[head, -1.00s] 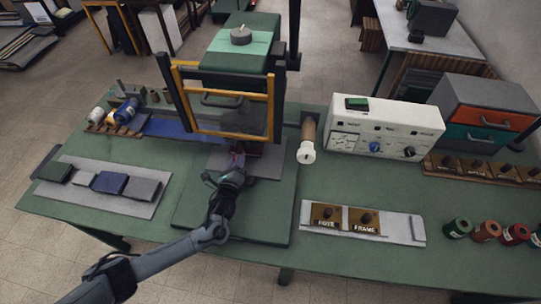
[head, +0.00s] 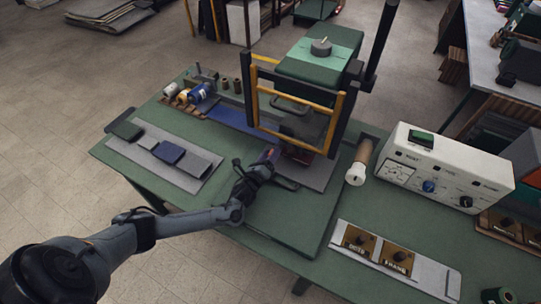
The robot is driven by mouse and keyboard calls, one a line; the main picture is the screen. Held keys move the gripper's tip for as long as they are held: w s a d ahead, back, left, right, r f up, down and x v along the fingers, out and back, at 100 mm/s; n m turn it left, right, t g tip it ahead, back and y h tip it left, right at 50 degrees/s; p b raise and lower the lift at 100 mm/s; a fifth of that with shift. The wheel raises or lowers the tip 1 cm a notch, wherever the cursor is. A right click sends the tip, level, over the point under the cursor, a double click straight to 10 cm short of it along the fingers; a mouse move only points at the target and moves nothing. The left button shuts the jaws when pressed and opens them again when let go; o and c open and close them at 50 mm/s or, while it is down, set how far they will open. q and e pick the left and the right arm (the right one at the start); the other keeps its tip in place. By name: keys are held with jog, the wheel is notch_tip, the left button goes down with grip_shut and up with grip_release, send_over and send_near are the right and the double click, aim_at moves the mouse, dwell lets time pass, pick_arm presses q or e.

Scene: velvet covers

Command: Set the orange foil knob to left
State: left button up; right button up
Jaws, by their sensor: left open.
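I cannot pick out a knob that is clearly orange. The white control box (head: 445,165) at the right has a blue knob (head: 428,186), a black knob (head: 466,202) and a dial; its labels are too small to read surely. My left gripper (head: 268,158) is open at the front of the press (head: 300,115), left of the box and well apart from it. A small reddish-purple patch shows at its fingertips; I cannot tell what it is. My right gripper is out of view.
A tan roll with a white end (head: 355,174) lies between press and box. A grey board (head: 128,150) with several cloth pieces lies left.

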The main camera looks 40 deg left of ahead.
pick_arm(q)
jog(key=shift+d, duration=0.1)
jog(key=shift+s+d, duration=0.1)
jog(key=shift+s, duration=0.2)
jog(key=p+v, duration=0.1)
jog(key=v, duration=0.9)
jog(key=shift+s, duration=0.1)
